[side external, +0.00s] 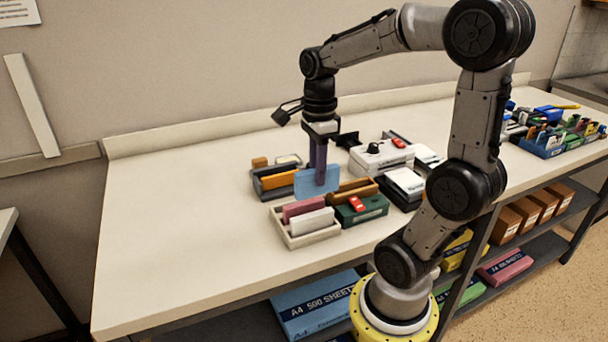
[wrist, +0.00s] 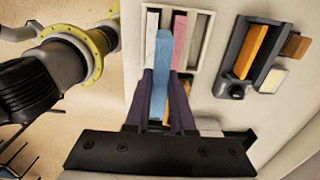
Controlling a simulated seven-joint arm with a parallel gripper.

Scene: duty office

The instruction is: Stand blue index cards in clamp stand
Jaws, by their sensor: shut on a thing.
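My gripper (side external: 318,168) points down, shut on the blue index cards (side external: 309,186). They hang upright between its fingers, above the desk. In the wrist view the blue cards (wrist: 162,62) lie between the two dark fingers of my gripper (wrist: 162,80), over the cream tray. A dark grey holder (wrist: 228,77) with a black knob (wrist: 237,91) and an orange card block (wrist: 251,51) stands apart from them; it may be the clamp stand. In the side view this holder (side external: 262,193) is just left of the blue cards and partly hidden.
The cream tray (side external: 290,240) holds pink cards (side external: 301,209) and white cards (side external: 311,222). A green box (side external: 362,217) with a red item, a brown block (side external: 353,191) and a white device (side external: 381,157) stand to the right. The desk's left part is clear.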

